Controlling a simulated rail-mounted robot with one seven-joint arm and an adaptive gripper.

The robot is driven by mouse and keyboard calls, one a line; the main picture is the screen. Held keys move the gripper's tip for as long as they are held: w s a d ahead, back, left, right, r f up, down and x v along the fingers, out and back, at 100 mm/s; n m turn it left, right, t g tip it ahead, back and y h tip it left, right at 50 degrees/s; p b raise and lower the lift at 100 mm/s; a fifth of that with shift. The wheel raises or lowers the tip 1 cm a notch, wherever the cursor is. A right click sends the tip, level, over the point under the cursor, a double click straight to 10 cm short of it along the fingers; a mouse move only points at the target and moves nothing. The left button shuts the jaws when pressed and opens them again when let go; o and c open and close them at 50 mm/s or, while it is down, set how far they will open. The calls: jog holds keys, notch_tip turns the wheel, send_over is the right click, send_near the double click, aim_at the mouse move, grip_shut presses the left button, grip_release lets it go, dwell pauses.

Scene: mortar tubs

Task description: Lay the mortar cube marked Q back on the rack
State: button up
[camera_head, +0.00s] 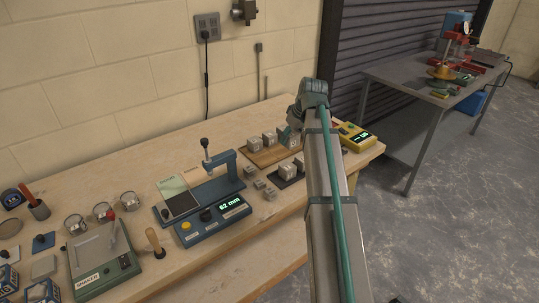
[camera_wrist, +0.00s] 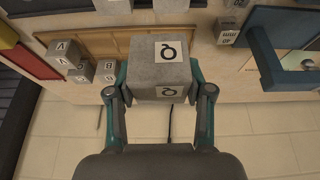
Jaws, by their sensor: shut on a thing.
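The grey mortar cube marked Q (camera_wrist: 159,72) is between the two teal fingers of my gripper (camera_wrist: 158,84) in the wrist view. Its Q labels face the camera. The wooden rack (camera_wrist: 104,43) lies below and behind the cube. Small cubes marked V (camera_wrist: 66,52) and B (camera_wrist: 106,71) are at its left part. In the head view the rack (camera_head: 258,157) is at the back of the bench, with cubes (camera_head: 253,142) on it. My gripper (camera_head: 285,133) is over its right part there, largely hidden by my arm. The gap under the held cube cannot be told.
A dark plate (camera_head: 290,183) with cubes lies in front of the rack. Small loose cubes (camera_head: 264,188) lie left of it. A blue measuring device (camera_head: 222,206) stands further left, and a yellow meter (camera_head: 356,137) stands right of the rack. The wall is close behind.

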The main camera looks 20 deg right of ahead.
jog(key=shift+w+a+f, duration=0.1)
jog(key=shift+w+a, duration=0.05)
jog(key=shift+w, duration=0.35)
jog(key=w+d+f+p, duration=0.2)
jog(key=w+f+p, duration=0.15)
jog(key=w, duration=0.55)
send_near(279, 150)
jog(key=shift+w+a+f, duration=0.15)
jog(key=shift+w+a, duration=0.25)
jog(key=shift+w, duration=0.15)
jog(key=shift+w+d+f+p, duration=0.15)
jog(key=shift+w+f+p, duration=0.15)
jog(key=shift+w+f, duration=0.5)
jog(key=shift+s+f+p, duration=0.1)
jog(key=shift+f+p, duration=0.2)
jog(key=shift+f, duration=1.4)
jog(key=shift+f, duration=0.1)
jog(key=o, duration=1.4)
jog(key=b+v, duration=0.2)
jog(key=v, duration=1)
jog(key=shift+s, duration=0.1)
